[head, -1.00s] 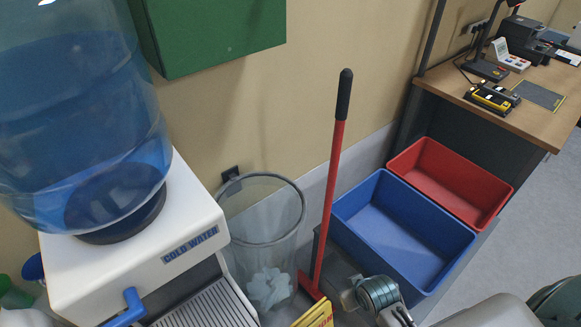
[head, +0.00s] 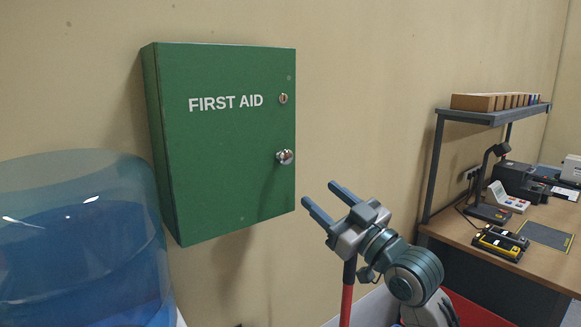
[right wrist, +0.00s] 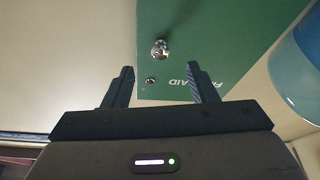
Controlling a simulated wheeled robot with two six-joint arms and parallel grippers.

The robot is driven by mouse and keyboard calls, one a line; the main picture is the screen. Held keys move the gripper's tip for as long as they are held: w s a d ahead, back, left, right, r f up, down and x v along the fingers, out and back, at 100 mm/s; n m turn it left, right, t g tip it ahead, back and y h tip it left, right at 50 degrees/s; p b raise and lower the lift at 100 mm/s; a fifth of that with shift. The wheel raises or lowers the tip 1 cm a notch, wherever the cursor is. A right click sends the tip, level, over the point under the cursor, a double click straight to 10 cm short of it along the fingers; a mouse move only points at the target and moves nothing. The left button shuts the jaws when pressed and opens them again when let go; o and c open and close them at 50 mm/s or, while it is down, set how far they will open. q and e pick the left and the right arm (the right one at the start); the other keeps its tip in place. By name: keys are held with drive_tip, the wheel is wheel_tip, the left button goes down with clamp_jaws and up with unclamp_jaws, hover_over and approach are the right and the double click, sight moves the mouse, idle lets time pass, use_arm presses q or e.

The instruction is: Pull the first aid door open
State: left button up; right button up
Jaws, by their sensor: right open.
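The green first aid cabinet (head: 225,150) hangs on the wall with its door shut. A round silver knob (head: 285,157) sits near the door's right edge, with a small lock (head: 283,98) above it. My right gripper (head: 322,200) is open and empty, to the right of and below the knob, apart from it. In the right wrist view the cabinet door (right wrist: 225,60) appears upside down, and the knob (right wrist: 160,48) shows beyond and between the open fingers (right wrist: 160,85). My left gripper is not in view.
A blue water bottle (head: 80,240) stands at the lower left, close to the cabinet. A red broom handle (head: 347,295) stands behind my right gripper. A desk (head: 480,255) with a shelf (head: 490,115) is at the right. The wall between cabinet and shelf is bare.

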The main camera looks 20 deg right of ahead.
sight(288, 158)
drive_tip(key=p+x, duration=0.1)
drive_tip(key=x, duration=0.2)
drive_tip(key=r+p+x, duration=0.1)
drive_tip(key=p+x, duration=0.1)
drive_tip(key=x, duration=0.1)
drive_tip(key=s+r+p+x, duration=0.1)
drive_tip(key=x, duration=0.3)
drive_tip(key=shift+w+a+r+p, duration=0.1)
drive_tip(key=shift+w+a+p, duration=0.1)
drive_tip(key=shift+w+p, duration=0.3)
clamp_jaws()
